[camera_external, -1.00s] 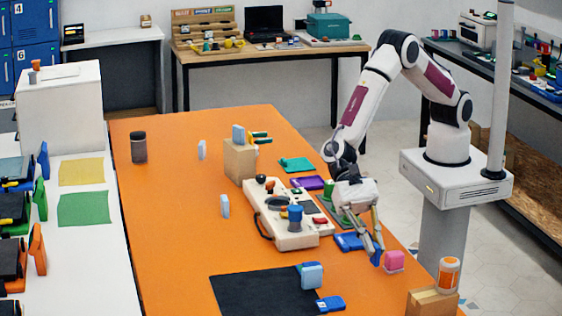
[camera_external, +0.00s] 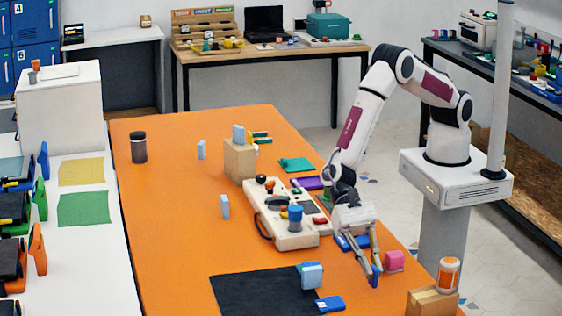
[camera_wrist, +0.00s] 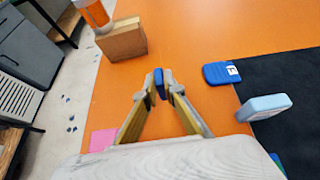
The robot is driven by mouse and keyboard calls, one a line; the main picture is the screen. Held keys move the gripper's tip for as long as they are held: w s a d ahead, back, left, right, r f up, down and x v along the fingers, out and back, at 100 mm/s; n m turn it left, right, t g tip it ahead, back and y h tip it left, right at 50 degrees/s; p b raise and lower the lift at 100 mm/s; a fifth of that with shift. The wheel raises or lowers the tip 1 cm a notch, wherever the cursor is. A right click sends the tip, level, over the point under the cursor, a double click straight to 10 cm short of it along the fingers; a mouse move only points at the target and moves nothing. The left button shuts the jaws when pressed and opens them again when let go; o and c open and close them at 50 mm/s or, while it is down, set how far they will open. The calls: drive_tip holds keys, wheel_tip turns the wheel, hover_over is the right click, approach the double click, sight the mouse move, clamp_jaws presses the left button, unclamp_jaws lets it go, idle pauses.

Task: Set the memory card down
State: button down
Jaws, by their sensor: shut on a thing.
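My gripper (camera_external: 370,268) is shut on a small blue memory card (camera_external: 375,281), held over the orange table near its right edge. In the wrist view the card (camera_wrist: 159,83) shows edge-on between the fingertips of the gripper (camera_wrist: 160,85). The fingers cover much of it. I cannot tell whether its lower end touches the table.
A black mat (camera_external: 255,292) lies to the left, with a light blue block (camera_external: 312,276) and a blue labelled piece (camera_external: 330,303) at its right edge. A cardboard box (camera_external: 432,302) bearing an orange-and-white bottle (camera_external: 448,274) stands at right. A cream console (camera_external: 290,240) stands behind.

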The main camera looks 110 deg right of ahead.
drive_tip(key=shift+f, duration=0.75)
drive_tip(key=shift+f, duration=0.2)
drive_tip(key=c, duration=2.1)
unclamp_jaws()
drive_tip(key=shift+c, duration=0.2)
drive_tip(key=shift+r, duration=0.1)
drive_tip(key=shift+r, duration=0.15)
drive_tip(key=v, duration=1.2)
